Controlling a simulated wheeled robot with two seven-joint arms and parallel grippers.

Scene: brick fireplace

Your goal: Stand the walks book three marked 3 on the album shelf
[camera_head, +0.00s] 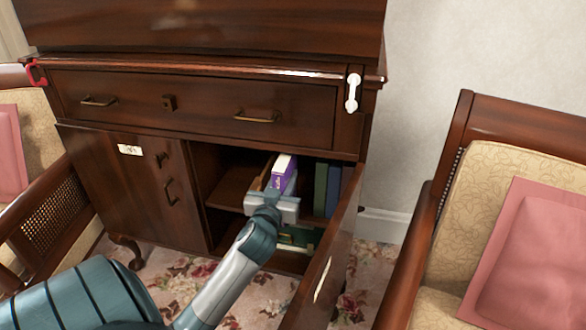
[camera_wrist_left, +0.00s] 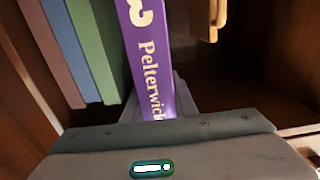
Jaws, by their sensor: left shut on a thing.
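My left gripper (camera_head: 275,198) is shut on a purple book (camera_head: 283,172) and holds it inside the open right side of the cabinet. In the left wrist view the purple spine (camera_wrist_left: 152,60) reads "Pelterwick" in pale letters, with part of a white mark cut off at the top edge. The book stands roughly upright at the shelf (camera_head: 231,188); whether its foot touches the board is hidden by the gripper. A green book (camera_head: 320,190) and a blue book (camera_head: 333,190) stand to its right. My right gripper is not in view.
A light wooden piece (camera_head: 264,174) stands just left of the purple book. The shelf's left part is bare. The open cabinet door (camera_head: 325,268) stands to the right of my arm. A green thing (camera_head: 298,236) lies in the lower compartment. Chairs flank the cabinet.

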